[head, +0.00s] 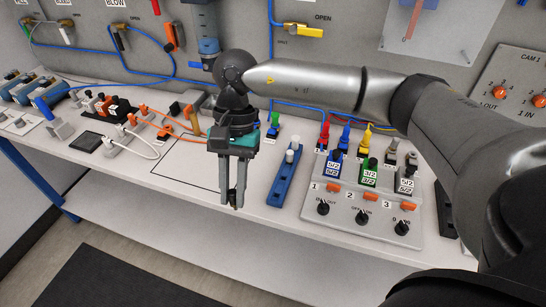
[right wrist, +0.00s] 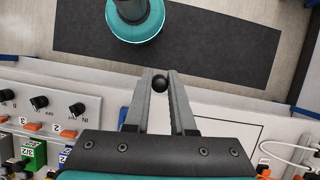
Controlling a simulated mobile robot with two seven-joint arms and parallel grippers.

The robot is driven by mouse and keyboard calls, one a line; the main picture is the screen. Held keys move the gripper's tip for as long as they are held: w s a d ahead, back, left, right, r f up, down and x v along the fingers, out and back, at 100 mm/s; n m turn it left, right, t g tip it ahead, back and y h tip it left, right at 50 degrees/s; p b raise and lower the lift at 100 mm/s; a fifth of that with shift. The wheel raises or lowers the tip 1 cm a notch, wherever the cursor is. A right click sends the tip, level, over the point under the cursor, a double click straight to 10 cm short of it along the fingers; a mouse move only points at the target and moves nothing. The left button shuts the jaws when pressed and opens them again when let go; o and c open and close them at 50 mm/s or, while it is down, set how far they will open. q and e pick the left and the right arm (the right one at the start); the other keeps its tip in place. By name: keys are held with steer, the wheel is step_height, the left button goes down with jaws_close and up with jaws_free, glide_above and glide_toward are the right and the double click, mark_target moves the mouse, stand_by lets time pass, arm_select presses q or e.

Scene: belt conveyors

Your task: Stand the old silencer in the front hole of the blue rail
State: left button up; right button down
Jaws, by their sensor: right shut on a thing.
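The old silencer, a small dark piece, is held between the fingertips of my right gripper (head: 233,202). In the right wrist view its round black end (right wrist: 160,83) shows between the two fingers. The blue rail (head: 278,190) lies on the bench to the right of the gripper, running front to back. White pieces (head: 290,157) stand in its middle and rear part. Its front part looks bare; the front hole is too small to make out. The gripper points down near the bench's front, apart from the rail. My left gripper is not in view.
A valve panel (head: 350,216) with knobs and coloured fittings stands right of the rail. A green fitting (head: 273,126) is behind the rail. White and orange hoses (head: 140,147) lie to the left. An outlined rectangle (head: 172,165) on the bench is mostly clear. A dark mat (head: 125,278) lies on the floor.

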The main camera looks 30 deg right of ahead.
steer(key=shift+w+d+f+m+t+y+p, duration=0.1)
steer(key=shift+w+m+t+y+p, duration=0.1)
steer(key=shift+m, duration=0.4)
steer(key=shift+w+d+f+m+t+y+p, duration=0.1)
steer(key=shift+m+t, duration=0.1)
steer(key=shift+m, duration=0.4)
steer(key=shift+w+d+f+m+t+p, duration=0.15)
steer(key=shift+w+d+f+m+t, duration=0.25)
steer(key=shift+d+f+m+t, duration=1.2)
steer(key=shift+w+d+f+m+t+p, duration=0.15)
steer(key=shift+w+d+f+m, duration=0.35)
steer(key=shift+d+m, duration=2.25)
steer(key=shift+w+d+f+m+t+p, duration=0.1)
steer(key=shift+w+d+f+m+t, duration=0.6)
steer(key=shift+m, duration=2.45)
steer(key=shift+s+d+f+t, duration=0.25)
steer(key=shift+s+d+f, duration=0.1)
steer(key=shift+d, duration=0.15)
steer(key=shift+f+b, duration=0.2)
steer(key=shift+b, duration=0.25)
steer(key=shift+f+b, duration=0.3)
steer(key=shift+f+b, duration=0.35)
steer(key=shift+b, duration=0.1)
